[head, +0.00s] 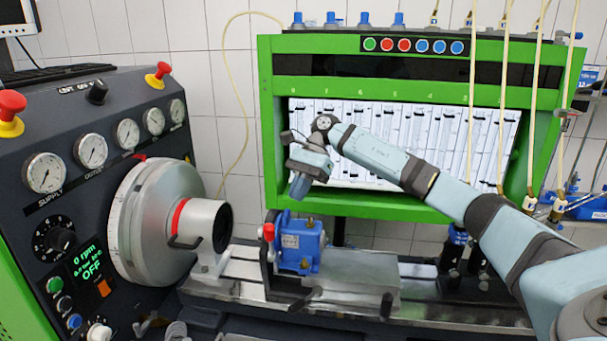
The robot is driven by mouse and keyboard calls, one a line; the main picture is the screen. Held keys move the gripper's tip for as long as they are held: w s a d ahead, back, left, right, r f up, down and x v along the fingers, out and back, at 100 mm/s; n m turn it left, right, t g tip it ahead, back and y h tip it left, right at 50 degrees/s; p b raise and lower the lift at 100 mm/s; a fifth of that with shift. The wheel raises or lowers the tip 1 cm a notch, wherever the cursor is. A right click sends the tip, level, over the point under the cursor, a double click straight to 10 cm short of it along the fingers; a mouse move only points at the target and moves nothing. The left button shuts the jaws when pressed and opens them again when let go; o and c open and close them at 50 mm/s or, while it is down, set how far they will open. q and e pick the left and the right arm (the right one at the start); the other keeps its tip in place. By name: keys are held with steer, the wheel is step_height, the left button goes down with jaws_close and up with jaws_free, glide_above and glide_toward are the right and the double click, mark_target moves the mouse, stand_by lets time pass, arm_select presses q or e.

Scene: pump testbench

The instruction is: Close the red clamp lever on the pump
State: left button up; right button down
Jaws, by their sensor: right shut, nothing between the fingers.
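The blue pump (300,245) sits on the bench bed in the middle of the head view. A small red knob, which looks like the end of the clamp lever (268,231), stands at the pump's left side above a dark bracket. The lever's exact angle is too small to tell. My right gripper (297,192) is shut and empty. It points down in front of the white gauge panel, above the pump in the picture and apart from the red knob. My left gripper is not in view.
A large silver flywheel (140,225) with a red-ringed shaft is left of the pump. The dark control console (70,150) has red stop buttons. A green frame (265,140) with a graduated panel stands behind. A metal plate (350,280) lies right of the pump.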

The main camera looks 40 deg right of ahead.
mark_target(271, 243)
steer(key=s+a+f+p, duration=0.1)
steer(key=a+f+p, duration=0.1)
steer(key=a, duration=0.4)
steer(key=shift+s+a+f, duration=0.25)
steer(key=shift+f, duration=0.35)
